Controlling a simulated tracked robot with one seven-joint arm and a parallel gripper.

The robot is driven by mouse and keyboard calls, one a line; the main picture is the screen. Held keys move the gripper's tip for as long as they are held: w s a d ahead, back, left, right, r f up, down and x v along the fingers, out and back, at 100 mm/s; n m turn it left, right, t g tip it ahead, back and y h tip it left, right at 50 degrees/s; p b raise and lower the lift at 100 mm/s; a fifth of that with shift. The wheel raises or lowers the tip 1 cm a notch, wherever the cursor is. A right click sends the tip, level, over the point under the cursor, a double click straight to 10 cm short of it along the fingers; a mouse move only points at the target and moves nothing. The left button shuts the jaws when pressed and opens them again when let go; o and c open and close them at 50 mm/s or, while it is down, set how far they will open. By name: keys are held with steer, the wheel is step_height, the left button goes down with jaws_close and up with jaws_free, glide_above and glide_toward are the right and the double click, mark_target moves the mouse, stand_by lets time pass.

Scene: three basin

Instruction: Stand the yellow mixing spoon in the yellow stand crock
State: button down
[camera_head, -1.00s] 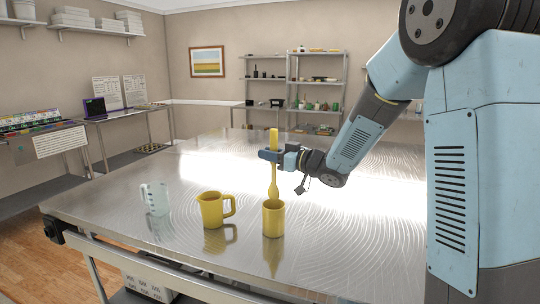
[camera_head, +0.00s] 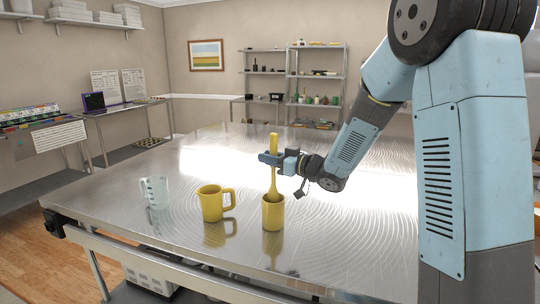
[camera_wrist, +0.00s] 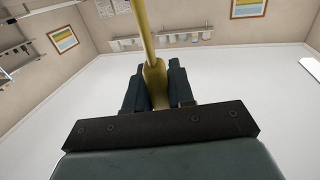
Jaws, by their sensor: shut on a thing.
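The yellow mixing spoon (camera_head: 273,177) is upright in my gripper (camera_head: 271,158), which is shut on its handle. The spoon's lower end reaches down to the mouth of the yellow stand crock (camera_head: 273,215), and its lowest part is hidden by the crock's wall. I cannot tell how deep it sits or whether it touches the crock. The crock stands upright on the metal table. In the wrist view, the spoon's yellow handle (camera_wrist: 146,35) runs up from between the dark fingers (camera_wrist: 157,88).
A yellow mug or jug with a handle (camera_head: 212,205) stands left of the crock, and a clear measuring cup (camera_head: 154,193) stands farther left. The steel table (camera_head: 330,235) is bare to the right and behind. Shelves (camera_head: 315,90) stand along the back wall.

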steer(key=shift+f, duration=3.75)
steer(key=c, duration=0.9)
jaws_free()
steer(key=shift+d, duration=0.1)
steer(key=shift+v, duration=1.4)
